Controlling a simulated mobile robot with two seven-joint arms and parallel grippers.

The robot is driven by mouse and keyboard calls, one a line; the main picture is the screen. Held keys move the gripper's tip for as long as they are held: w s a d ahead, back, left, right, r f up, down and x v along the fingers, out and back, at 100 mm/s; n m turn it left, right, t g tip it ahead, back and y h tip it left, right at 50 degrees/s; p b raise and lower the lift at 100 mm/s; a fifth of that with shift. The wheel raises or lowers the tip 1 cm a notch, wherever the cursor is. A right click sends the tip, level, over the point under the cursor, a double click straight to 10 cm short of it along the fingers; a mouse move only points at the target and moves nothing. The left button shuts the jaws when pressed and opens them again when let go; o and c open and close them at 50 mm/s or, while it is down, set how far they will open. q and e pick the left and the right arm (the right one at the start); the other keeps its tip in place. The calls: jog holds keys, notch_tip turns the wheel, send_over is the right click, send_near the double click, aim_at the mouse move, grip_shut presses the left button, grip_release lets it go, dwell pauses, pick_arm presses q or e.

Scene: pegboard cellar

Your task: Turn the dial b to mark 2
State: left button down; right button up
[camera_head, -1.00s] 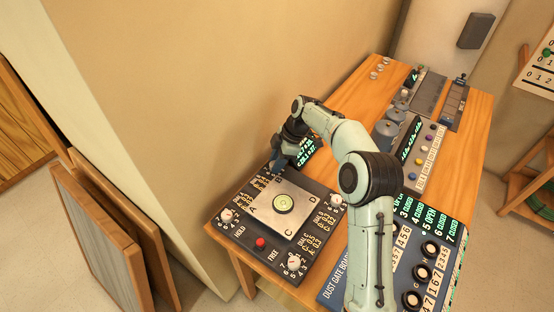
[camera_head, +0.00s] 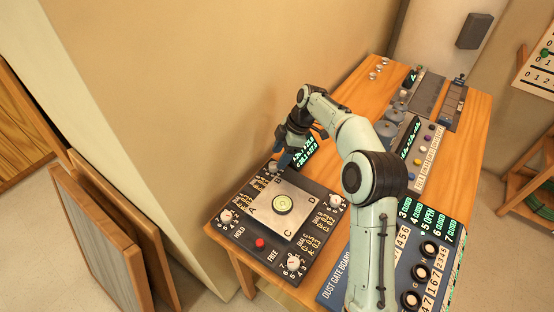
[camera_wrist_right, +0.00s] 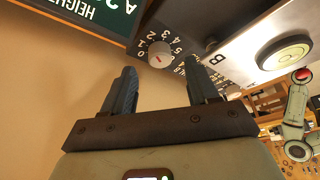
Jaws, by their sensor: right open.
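Dial b is a round whitish knob (camera_head: 272,167) at the back corner of the dark panel, near the letter B of the square plate (camera_head: 263,222). It also shows in the right wrist view as a pale knob (camera_wrist_right: 160,54) with a small red mark and numbers around it. I cannot tell surely which number the mark points to. My right gripper (camera_head: 286,161) hangs just above and beside the dial, apart from it. In the wrist view its two blue fingers (camera_wrist_right: 159,66) are spread and empty, with the dial beyond the gap. My left gripper is not in view.
The plate carries a round green level (camera_head: 283,204). Other dials (camera_head: 226,215) sit at the panel's corners, with a red button (camera_head: 260,243) in front. A lit display (camera_head: 306,150) stands behind. The dust gate board (camera_head: 340,283) lies to the right, under my arm.

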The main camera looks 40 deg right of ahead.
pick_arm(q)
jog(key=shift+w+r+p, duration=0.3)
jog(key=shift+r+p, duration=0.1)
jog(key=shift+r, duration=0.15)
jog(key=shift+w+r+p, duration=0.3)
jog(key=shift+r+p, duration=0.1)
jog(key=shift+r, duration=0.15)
pick_arm(e)
jog(key=v, duration=0.9)
jog(key=shift+r, duration=0.3)
